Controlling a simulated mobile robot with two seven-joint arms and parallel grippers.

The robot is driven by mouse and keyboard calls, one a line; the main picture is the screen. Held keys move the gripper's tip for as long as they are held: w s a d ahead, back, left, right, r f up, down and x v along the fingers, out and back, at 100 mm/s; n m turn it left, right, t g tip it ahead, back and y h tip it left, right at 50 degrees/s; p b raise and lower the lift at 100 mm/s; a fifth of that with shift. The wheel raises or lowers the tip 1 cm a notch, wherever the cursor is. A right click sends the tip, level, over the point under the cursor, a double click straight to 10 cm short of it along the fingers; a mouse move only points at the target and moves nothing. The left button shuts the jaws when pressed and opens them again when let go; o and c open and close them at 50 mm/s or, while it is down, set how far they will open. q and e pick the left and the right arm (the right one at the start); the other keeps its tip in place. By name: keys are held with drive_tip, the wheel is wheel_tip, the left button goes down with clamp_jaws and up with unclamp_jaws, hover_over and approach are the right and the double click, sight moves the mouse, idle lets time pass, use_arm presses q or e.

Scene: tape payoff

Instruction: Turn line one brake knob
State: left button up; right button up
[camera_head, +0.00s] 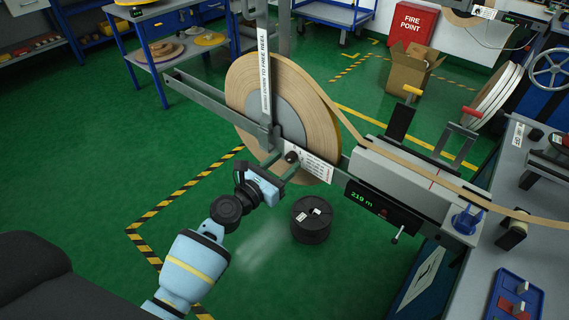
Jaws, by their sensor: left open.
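The black brake knob (291,156) sits low on the reel stand, beside a white printed label (316,163) and in front of the large tan tape reel (317,124). My left gripper (283,165) reaches up from below with its dark fingers open close to the knob. I cannot tell whether the fingers touch the knob or stand either side of it. My right gripper is not in view.
An upright arm labelled "down to free reel" (265,75) crosses the reel. A counter (372,201) reads 219 m. The tape (460,189) runs right over the grey guide. A black spool (311,219) stands below on the green floor.

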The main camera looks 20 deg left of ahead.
use_arm(q)
drive_tip(key=shift+w+d, duration=0.15)
drive_tip(key=shift+w, duration=0.2)
drive_tip(key=shift+c, duration=0.5)
drive_tip(key=c, duration=0.9)
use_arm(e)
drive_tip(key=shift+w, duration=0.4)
